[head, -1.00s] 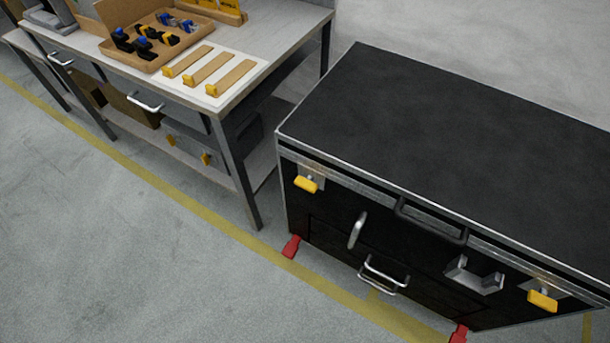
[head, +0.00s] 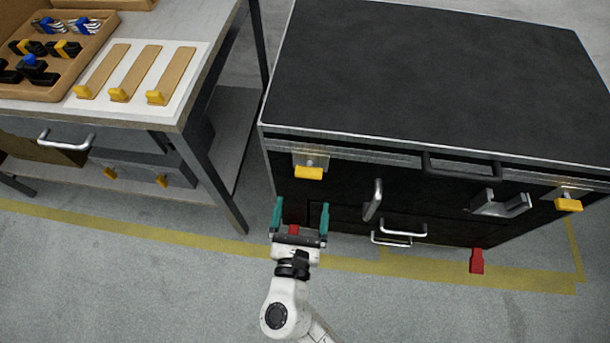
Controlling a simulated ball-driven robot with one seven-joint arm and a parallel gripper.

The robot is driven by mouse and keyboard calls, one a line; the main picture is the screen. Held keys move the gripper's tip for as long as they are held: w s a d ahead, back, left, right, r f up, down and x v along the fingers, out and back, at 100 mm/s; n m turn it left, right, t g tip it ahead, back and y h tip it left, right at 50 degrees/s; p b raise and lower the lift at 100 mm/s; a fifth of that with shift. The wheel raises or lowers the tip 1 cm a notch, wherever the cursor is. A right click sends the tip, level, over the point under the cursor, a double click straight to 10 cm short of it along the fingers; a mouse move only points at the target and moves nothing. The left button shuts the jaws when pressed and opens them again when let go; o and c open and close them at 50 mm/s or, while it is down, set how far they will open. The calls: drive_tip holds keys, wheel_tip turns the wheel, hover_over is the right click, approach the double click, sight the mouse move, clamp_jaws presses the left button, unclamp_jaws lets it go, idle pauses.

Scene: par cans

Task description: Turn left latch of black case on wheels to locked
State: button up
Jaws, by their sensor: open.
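The black case on wheels (head: 430,70) stands at the right, its lid shut and its front facing me. Its left latch (head: 309,173) is a yellow tab on a metal plate near the top left of the front. The tab lies level, crosswise. The right latch (head: 568,205) is a similar yellow tab at the far right of the front. My gripper (head: 300,212) has teal fingers spread apart with nothing between them. In the picture it is just below the left latch, in front of the case, and apart from the latch.
A workbench (head: 190,70) with a tray of tools (head: 60,55) and several yellow-ended strips stands left of the case. The case front also bears a lever handle (head: 373,200), a black handle (head: 460,168) and a metal bracket (head: 500,204). Red wheel parts (head: 477,261) stick out below. Floor in front is clear.

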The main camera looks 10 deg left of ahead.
sight(309, 178)
drive_tip(key=w, duration=0.8)
drive_tip(key=shift+w+d+b, duration=0.1)
drive_tip(key=shift+d+b, duration=0.1)
drive_tip(key=shift+b, duration=0.2)
drive_tip(key=shift+c, duration=0.3)
drive_tip(key=c, duration=1)
drive_tip(key=shift+f+m+b, duration=0.1)
drive_tip(key=shift+m+b, duration=0.3)
drive_tip(key=shift+b, duration=0.1)
drive_tip(key=shift+d+m+b, duration=0.15)
drive_tip(key=shift+m+b, duration=7.85)
drive_tip(key=shift+m, duration=0.5)
